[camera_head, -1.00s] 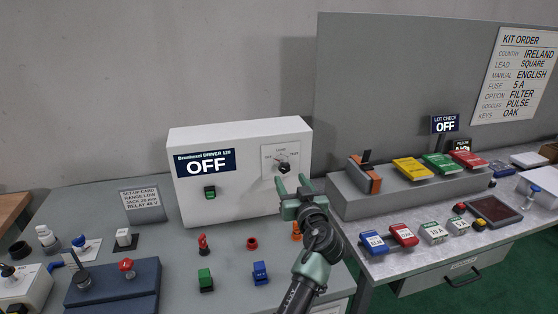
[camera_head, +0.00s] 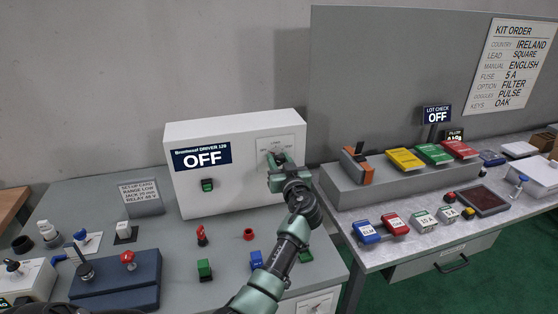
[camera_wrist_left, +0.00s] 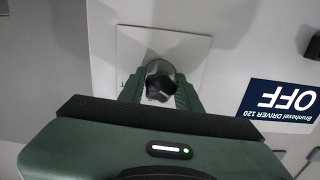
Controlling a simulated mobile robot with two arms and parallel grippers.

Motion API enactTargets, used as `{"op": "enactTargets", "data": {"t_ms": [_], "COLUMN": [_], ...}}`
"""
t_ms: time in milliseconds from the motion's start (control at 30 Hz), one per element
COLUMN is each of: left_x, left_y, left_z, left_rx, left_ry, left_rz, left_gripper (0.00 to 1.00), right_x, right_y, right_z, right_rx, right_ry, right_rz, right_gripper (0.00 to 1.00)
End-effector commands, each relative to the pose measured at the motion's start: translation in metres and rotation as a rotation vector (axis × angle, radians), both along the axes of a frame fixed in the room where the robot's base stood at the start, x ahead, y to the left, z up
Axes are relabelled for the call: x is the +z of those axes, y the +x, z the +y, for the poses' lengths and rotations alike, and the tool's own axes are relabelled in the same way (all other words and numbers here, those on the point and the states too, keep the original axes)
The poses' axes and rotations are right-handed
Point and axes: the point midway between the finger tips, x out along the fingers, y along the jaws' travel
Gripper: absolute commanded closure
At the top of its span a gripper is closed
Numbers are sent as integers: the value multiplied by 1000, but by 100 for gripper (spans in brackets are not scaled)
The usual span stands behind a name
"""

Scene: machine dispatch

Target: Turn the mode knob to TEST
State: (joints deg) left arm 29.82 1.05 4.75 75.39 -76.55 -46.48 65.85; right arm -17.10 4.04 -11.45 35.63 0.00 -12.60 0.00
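The white Brunhoezl DRIVER 120 box (camera_head: 235,180) carries a dark display reading OFF (camera_head: 203,157). On its right side is a pale knob plate (camera_head: 291,139) with small labels. In the head view my left gripper (camera_head: 279,158) is at this plate and hides most of the knob. In the left wrist view the dark mode knob (camera_wrist_left: 160,87) sits between the two green fingers of my left gripper (camera_wrist_left: 160,92). The fingers stand apart, one on each side of the knob; firm contact is not visible. The knob's pointer direction cannot be read. My right gripper is out of view.
A green button (camera_head: 207,185) is on the box front. Red, green and blue parts stand on the grey table below. To the right, a grey block (camera_head: 400,182) bears coloured booklets. A set-up card (camera_head: 140,192) stands left of the box.

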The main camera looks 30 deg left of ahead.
Motion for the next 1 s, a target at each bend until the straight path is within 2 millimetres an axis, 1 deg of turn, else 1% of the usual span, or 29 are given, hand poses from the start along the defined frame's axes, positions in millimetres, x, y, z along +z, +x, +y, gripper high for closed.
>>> {"op": "enactTargets", "data": {"t_ms": [33,100,367,567,800,1000], "left_x": [0,0,-1,-2,-2,-1], "left_y": [0,0,0,0,0,0], "left_z": [0,0,0,0,0,0], "left_rx": [0,0,0,1,0,1], "left_ry": [0,0,10,61,182,305], "left_rz": [0,0,14,71,212,355], "left_gripper": [84,100,100,100,100,100], "right_x": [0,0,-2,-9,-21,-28], "right_y": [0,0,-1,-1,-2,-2], "right_z": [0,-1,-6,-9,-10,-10], "right_rx": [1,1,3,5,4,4], "right_ry": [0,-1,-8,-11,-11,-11], "right_rz": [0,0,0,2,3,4], "right_gripper": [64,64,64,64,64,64]}}
